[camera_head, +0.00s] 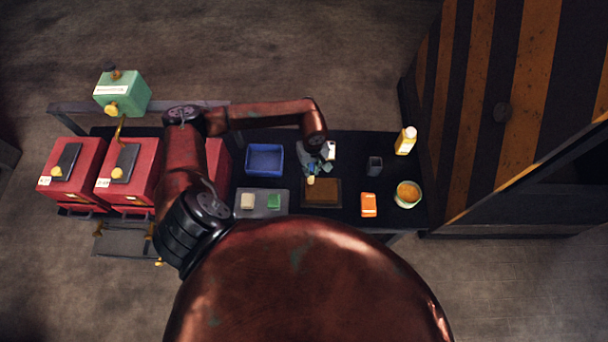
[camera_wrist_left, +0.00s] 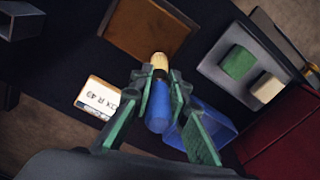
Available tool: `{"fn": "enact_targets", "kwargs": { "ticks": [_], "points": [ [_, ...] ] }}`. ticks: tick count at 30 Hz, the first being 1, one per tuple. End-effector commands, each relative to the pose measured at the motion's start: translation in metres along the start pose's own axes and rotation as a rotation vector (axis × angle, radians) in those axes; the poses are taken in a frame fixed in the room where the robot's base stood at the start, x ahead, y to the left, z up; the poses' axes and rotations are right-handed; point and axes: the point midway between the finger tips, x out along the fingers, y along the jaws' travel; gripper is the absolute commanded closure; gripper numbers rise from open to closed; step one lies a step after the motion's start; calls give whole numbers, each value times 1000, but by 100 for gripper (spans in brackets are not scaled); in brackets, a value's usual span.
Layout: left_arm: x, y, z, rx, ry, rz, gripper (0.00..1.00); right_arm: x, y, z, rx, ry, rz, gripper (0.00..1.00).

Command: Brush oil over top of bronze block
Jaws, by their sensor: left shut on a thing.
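The bronze block (camera_head: 322,191) is a flat brown square in a dark frame on the black table. It also shows at the top of the left wrist view (camera_wrist_left: 150,22). My left gripper (camera_head: 314,168) is just behind the block's far left edge, pointing down. In the left wrist view my left gripper (camera_wrist_left: 159,82) is shut on a brush (camera_wrist_left: 158,108) with a blue handle and a pale tip. The tip overlaps the block's edge in that view; I cannot tell whether it touches. My right gripper is not in view.
A blue bin (camera_head: 264,146) and a grey tray (camera_head: 262,213) with cream and green blocks stand left of the bronze block. A white labelled item (camera_wrist_left: 98,97) is near the gripper. A dark cup (camera_head: 375,166), orange box (camera_head: 369,205), round jar (camera_head: 408,193) and yellow bottle (camera_head: 405,142) stand right.

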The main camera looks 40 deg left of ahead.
Motion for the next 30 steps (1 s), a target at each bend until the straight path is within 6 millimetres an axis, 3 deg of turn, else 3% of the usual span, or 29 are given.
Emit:
{"fn": "enact_targets", "kwargs": {
  "ticks": [7, 8, 9, 12, 30],
  "points": [
    [-7, -8, -10, 5, 1, 2, 100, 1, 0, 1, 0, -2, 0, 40],
    [8, -10, -7, 2, -6, -5, 100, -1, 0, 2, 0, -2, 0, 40],
    [-4, -7, -10, 5, 0, 2, 100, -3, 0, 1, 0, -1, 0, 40],
    [-15, -7, -10, 6, 2, 2, 100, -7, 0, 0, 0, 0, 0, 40],
    [-64, -10, -10, -1, 0, 1, 100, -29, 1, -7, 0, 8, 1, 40]
  ]
}}
